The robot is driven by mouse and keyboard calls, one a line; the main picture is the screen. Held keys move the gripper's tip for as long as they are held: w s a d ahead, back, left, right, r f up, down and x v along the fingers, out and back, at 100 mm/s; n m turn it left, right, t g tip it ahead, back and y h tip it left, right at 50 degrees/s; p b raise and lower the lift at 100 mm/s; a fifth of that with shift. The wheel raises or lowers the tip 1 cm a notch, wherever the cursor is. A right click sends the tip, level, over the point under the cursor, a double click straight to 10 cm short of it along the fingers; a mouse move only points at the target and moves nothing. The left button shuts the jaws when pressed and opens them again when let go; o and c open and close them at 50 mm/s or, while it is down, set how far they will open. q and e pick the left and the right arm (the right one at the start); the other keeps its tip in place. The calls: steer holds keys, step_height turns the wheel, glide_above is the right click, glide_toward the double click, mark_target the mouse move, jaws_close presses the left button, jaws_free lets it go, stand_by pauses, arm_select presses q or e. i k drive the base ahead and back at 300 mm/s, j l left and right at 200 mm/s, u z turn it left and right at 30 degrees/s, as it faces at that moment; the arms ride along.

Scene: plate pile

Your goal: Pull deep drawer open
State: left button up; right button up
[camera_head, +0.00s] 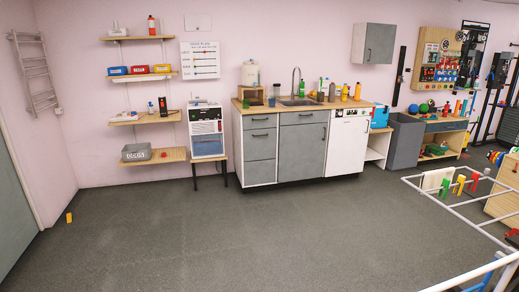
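A kitchen unit with grey fronts stands against the back wall in the head view. Its left column has a shallow top drawer (260,122), a taller middle drawer (260,146) and a taller bottom drawer (260,173). All three look closed, with dark handles. To their right, a shallow front (304,118) sits above a tall grey front (302,155) with an upright handle at its right side, also closed. Which front is the deep drawer, I cannot tell for sure. Neither of my grippers shows in this view.
Open grey floor (220,235) lies in front of the unit. A white dishwasher (347,150) adjoins it on the right and a small appliance on a stand (206,132) on the left. A white drying rack (465,205) is at right. A yellow object (69,217) lies near the left wall.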

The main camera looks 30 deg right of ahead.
mark_target(258, 144)
steer(key=i+j, duration=0.1)
steer(key=i, duration=0.25)
steer(key=i+j, duration=0.15)
steer(key=i, duration=0.2)
steer(key=i+l+z, duration=0.15)
steer(key=i+z, duration=0.25)
steer(key=i, duration=0.2)
steer(key=i+z, duration=0.4)
steer(key=i, duration=0.25)
steer(key=i+j+z, duration=0.25)
steer(key=i+z, duration=0.15)
steer(key=i, duration=0.2)
steer(key=i+l+z, duration=0.1)
steer(key=i+z, duration=0.3)
steer(key=i, duration=0.6)
steer(key=i+l+u, duration=1.15)
steer(key=l, duration=0.1)
